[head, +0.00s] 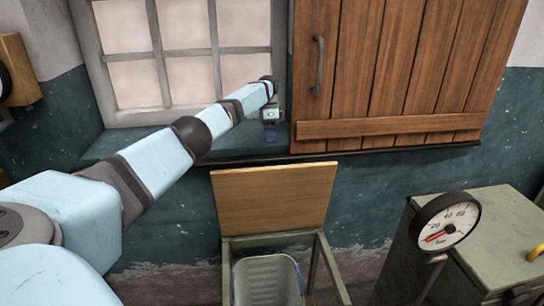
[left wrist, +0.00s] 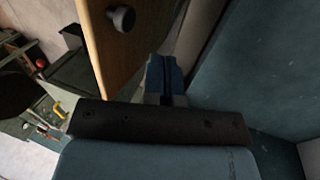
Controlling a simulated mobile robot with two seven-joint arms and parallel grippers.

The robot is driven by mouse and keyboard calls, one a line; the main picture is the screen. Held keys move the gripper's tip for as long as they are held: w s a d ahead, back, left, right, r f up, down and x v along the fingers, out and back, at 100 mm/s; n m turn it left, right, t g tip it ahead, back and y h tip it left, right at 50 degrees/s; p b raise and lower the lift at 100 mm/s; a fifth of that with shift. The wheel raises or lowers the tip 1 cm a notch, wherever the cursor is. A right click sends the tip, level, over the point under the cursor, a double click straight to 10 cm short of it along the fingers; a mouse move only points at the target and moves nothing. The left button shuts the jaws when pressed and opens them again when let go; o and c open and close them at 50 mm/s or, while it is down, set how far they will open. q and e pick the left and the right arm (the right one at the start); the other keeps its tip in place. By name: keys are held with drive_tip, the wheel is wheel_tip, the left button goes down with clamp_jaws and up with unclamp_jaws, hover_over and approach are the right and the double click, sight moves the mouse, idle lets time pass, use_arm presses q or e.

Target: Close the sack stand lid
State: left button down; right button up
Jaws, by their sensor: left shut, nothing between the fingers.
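The sack stand (head: 318,270) is a green-grey frame below the window, with a pale ribbed sack or bin (head: 268,280) inside it. Its wooden lid (head: 275,200) stands open, raised nearly upright at the back of the frame. My left gripper (head: 270,134) points down just above the lid's top edge, near the wall. In the left wrist view my left gripper (left wrist: 165,75) is shut and empty, beside the lid (left wrist: 135,60). A dark round knob (left wrist: 122,18) sits on the lid's face there. Contact between fingers and lid cannot be told. My right gripper is not in view.
A barred window (head: 185,55) and a plank shutter (head: 400,70) with a metal handle (head: 318,65) are behind. A green cabinet (head: 490,240) and a round gauge (head: 445,220) stand at the right.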

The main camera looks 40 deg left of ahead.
use_arm(q)
drive_tip(key=s+d+f+p, duration=0.1)
drive_tip(key=s+d+f, duration=0.2)
drive_tip(key=d+f, duration=0.1)
drive_tip(key=shift+s+f+p, duration=0.15)
drive_tip(key=shift+f+p, duration=0.2)
drive_tip(key=shift+f, duration=0.35)
drive_tip(key=shift+d, duration=0.1)
